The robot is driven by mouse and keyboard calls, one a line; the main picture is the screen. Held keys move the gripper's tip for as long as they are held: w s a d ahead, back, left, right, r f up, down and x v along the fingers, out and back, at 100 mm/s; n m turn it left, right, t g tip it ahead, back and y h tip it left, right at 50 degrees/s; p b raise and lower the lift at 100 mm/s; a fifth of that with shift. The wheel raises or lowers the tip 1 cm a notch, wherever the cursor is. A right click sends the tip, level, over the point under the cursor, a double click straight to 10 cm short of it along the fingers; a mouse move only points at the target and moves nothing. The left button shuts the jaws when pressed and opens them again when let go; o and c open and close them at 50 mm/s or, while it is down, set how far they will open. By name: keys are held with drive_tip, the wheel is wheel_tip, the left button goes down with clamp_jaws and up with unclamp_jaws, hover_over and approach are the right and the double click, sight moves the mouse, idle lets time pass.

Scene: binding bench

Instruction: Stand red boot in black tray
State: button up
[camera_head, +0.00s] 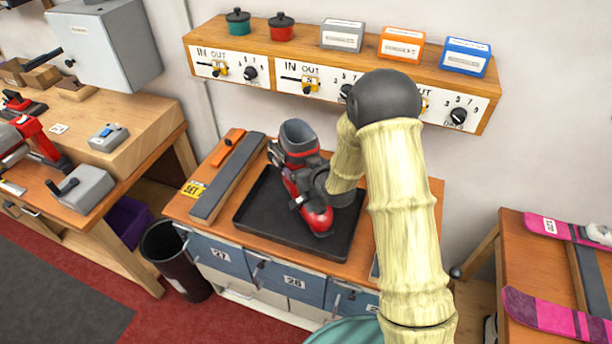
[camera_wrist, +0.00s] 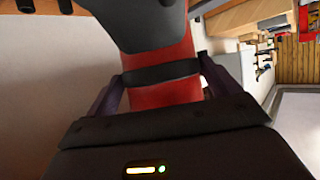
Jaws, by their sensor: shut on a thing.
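The red boot (camera_head: 318,217) has a grey upper part and dark straps. It is upright, with its toe toward the front of the bench, over the black tray (camera_head: 258,232). I cannot tell whether its sole touches the tray floor. My gripper (camera_wrist: 165,88) is shut on the boot in the wrist view, with one dark finger on each side of its red shaft (camera_wrist: 160,92) by a black strap.
A long grey bar (camera_head: 228,178) lies left of the tray, beside an orange tool (camera_head: 232,143). A shelf (camera_head: 290,58) with knobs, small pots and boxes hangs behind. A black bin (camera_head: 172,258) stands at the bench's left. Pink skis (camera_head: 545,316) lie on the right table.

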drive_tip(key=shift+w, duration=0.1)
drive_tip(key=shift+f+p, duration=0.75)
drive_tip(key=shift+f, duration=1.2)
drive_tip(key=o, duration=1.8)
drive_tip(key=shift+s+f, duration=0.1)
drive_tip(key=shift+s, duration=0.1)
